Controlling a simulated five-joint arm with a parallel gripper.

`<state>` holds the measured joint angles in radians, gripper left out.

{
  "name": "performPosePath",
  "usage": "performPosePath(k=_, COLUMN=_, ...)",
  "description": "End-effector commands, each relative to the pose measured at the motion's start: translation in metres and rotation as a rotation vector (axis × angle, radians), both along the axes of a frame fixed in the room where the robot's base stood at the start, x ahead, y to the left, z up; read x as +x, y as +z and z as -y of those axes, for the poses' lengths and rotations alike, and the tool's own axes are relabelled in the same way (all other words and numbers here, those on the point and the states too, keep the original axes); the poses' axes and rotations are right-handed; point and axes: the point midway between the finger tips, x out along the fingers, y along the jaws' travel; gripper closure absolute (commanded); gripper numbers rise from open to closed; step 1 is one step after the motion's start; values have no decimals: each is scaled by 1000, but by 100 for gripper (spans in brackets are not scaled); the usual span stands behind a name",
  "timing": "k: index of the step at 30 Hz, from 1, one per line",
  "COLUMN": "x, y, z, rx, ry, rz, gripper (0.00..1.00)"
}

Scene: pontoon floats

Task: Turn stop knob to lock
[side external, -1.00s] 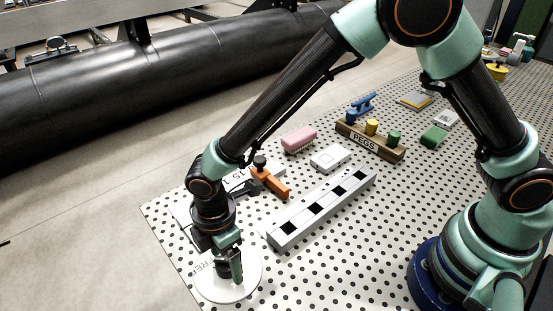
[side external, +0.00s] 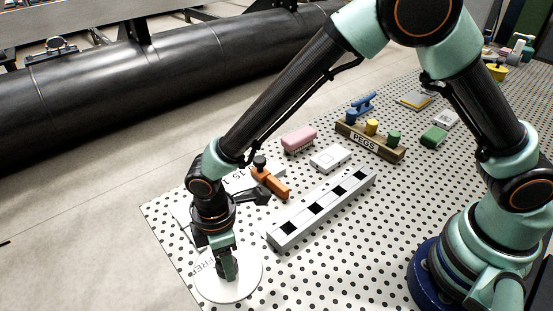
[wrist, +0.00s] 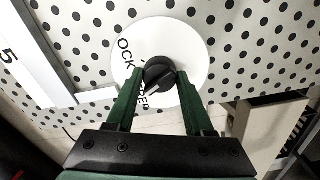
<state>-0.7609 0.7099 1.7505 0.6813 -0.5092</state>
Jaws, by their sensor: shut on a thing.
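The stop knob (wrist: 161,70) is a dark round knob with a pale pointer line, at the middle of a white round dial plate (wrist: 195,45) in the wrist view. The pointer slants toward the lower left. Dark lettering on the left of the plate is partly covered, with "OCK" readable. My gripper (wrist: 160,80) has a green finger on each side of the knob and is shut on it. In the side view the dial plate (side external: 248,284) lies at the table's near left, with my gripper (side external: 228,272) pointing down over it and hiding the knob.
A long pale bar with black squares (side external: 322,208) lies right of the wrist. An orange piece with a dark knob (side external: 270,183) is close behind it. A white box (side external: 330,158), a pink brush (side external: 298,139) and a "PEGS" rack (side external: 370,142) stand farther back.

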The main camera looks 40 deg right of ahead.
Motion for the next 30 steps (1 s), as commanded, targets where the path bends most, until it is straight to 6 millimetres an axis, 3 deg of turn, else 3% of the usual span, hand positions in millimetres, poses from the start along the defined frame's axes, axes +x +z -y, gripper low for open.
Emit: performPosePath(k=30, x=0, y=1, z=0, rx=0, ry=-956, rz=0, gripper=100)
